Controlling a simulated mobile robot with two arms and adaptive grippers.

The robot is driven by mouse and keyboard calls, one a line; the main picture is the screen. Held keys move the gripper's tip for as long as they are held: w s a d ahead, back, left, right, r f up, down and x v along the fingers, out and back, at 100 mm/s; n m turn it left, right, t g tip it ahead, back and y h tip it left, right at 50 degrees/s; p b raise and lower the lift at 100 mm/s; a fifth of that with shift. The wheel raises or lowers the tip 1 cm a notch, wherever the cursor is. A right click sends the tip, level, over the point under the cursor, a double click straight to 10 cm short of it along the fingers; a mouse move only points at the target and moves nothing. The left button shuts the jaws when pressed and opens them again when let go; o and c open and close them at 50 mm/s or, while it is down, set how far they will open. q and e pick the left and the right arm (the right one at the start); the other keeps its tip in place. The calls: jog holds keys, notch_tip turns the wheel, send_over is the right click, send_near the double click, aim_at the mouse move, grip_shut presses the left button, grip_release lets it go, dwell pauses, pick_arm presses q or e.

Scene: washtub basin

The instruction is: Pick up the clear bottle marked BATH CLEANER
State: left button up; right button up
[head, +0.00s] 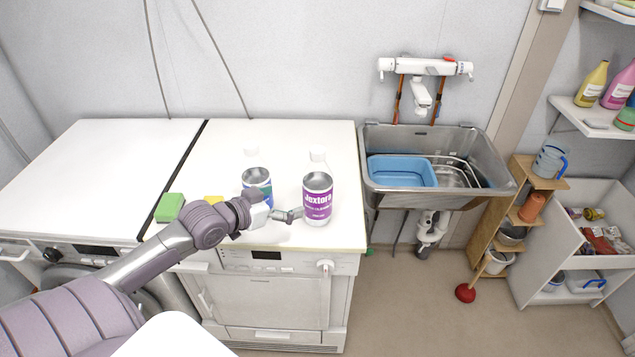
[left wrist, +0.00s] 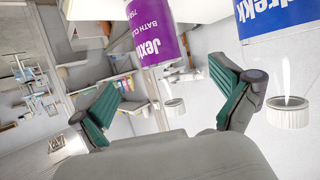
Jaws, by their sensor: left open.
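The clear bottle with a purple label (head: 317,200) stands upright on the white worktop, near its front right corner. The label reads Jextora. In the left wrist view its purple label (left wrist: 156,32) shows part of the words BATH CL, beyond and between my finger pads. My left gripper (head: 287,215) is open and empty, just left of the purple-labelled bottle. It also shows in the left wrist view (left wrist: 166,80). A second clear bottle with a blue label (head: 257,180) stands left and a little behind, partly hidden by my arm. My right gripper is in neither view.
A green sponge (head: 170,207) and a partly hidden yellow item (head: 213,200) lie on the worktop (head: 290,140). A metal sink (head: 490,150) holding a blue basin (head: 402,171) is to the right. The worktop behind the bottles is clear.

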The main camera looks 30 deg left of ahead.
aim_at(307, 193)
pick_arm(q)
jog(key=x, duration=0.7)
jog(key=shift+w+p, duration=0.3)
jog(key=shift+p, duration=0.05)
jog(key=shift+w+d, duration=0.15)
jog(key=shift+w, duration=0.1)
jog(key=p+x, duration=0.1)
jog(key=x, duration=0.2)
jog(key=shift+w, duration=0.4)
jog(key=shift+w+d+f, duration=0.15)
jog(key=shift+w+f, duration=0.2)
jog(key=shift+w, duration=0.1)
jog(key=shift+s, duration=0.15)
jog(key=shift+c, duration=1.2)
jog(key=c, duration=1.3)
jog(key=shift+r, duration=0.15)
jog(key=shift+c, duration=0.5)
